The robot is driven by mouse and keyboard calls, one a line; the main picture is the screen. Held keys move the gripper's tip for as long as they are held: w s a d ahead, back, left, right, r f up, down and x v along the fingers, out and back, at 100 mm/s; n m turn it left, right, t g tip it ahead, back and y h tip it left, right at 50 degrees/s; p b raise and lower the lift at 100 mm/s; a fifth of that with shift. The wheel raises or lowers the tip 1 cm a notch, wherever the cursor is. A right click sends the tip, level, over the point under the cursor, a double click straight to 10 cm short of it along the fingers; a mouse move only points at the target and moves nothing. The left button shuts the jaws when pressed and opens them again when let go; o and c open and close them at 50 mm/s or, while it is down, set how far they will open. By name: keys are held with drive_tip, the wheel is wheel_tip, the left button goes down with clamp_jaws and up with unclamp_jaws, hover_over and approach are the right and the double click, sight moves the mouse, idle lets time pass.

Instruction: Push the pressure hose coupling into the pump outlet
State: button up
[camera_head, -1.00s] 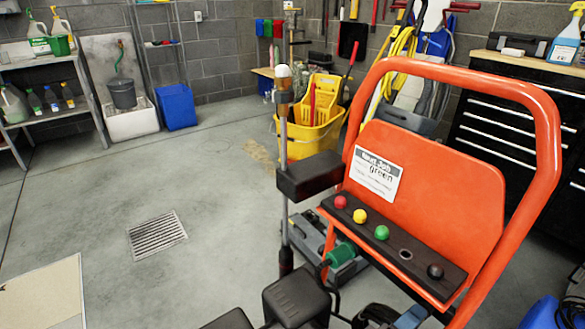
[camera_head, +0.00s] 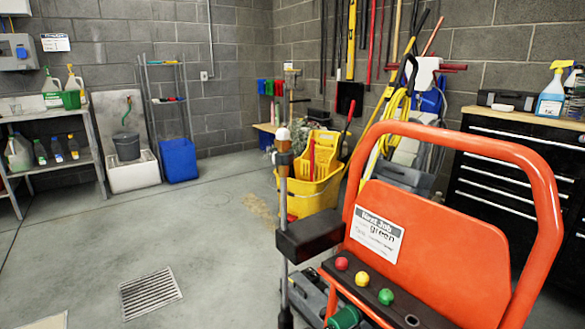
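The orange-framed machine (camera_head: 440,239) stands close in front at the right, with a paper label on its panel that reads "Next Job" and "green". Red, yellow and green round knobs (camera_head: 364,279) sit on its dark strip. A green cylindrical part (camera_head: 345,318) shows at the bottom edge, cut off; I cannot tell whether it is the coupling. I cannot make out the hose coupling or the pump outlet. A thin upright grey lance (camera_head: 284,205) stands at the machine's left, by a black block (camera_head: 310,235). My gripper is not in view.
A yellow mop bucket (camera_head: 313,180) stands behind the machine. A black drawer cabinet (camera_head: 520,185) is at the right. Shelves (camera_head: 50,150), a white tub (camera_head: 134,175) and a blue bin (camera_head: 179,160) line the back left. The floor with a drain grate (camera_head: 150,292) is open at the left.

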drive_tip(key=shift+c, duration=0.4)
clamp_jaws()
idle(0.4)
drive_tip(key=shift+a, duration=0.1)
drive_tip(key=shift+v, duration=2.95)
